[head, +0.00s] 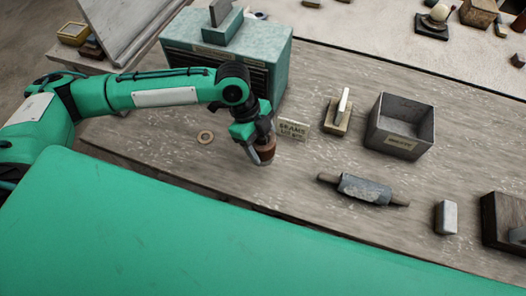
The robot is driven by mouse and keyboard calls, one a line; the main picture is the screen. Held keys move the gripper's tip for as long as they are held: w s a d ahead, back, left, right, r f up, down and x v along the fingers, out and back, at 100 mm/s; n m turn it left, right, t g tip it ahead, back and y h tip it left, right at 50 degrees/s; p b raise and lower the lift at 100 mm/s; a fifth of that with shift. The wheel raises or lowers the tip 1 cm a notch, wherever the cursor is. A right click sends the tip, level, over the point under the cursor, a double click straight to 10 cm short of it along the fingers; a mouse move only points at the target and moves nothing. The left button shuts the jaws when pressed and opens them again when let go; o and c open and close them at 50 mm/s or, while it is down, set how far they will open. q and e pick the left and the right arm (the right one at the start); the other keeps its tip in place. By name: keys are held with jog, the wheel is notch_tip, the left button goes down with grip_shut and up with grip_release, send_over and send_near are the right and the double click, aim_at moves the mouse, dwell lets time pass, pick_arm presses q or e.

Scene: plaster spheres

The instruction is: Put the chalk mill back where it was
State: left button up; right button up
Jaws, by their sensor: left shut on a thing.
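My left gripper (258,139) points down over the wooden table and is shut on a small brown, rounded thing with a paler upper part, which looks like the chalk mill (264,157). The gripper's fingers hide much of its upper part. It looks upright; I cannot tell whether its base touches the table. A small card with lettering (293,129) stands just right of it. A flat tan ring (205,136) lies on the table to its left. My right gripper is not in view.
A teal cabinet (270,55) stands behind the gripper. To the right are a block with a pale upright piece (337,118), an open grey metal bin (402,125), a rolling pin (363,189), a white block (446,217) and a dark wooden box (505,222). The table around the ring is clear.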

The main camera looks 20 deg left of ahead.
pick_arm(q)
jog(key=shift+f, duration=0.8)
notch_tip(320, 180, down, 4)
jog(key=shift+f+p, duration=0.2)
jog(key=shift+p, duration=0.25)
jog(key=o, duration=1.3)
jog(key=shift+f, duration=0.1)
jog(key=shift+c, duration=0.2)
jog(key=b+v, duration=0.2)
jog(key=v, duration=1)
jog(key=shift+b, duration=0.35)
jog(key=shift+a, duration=0.1)
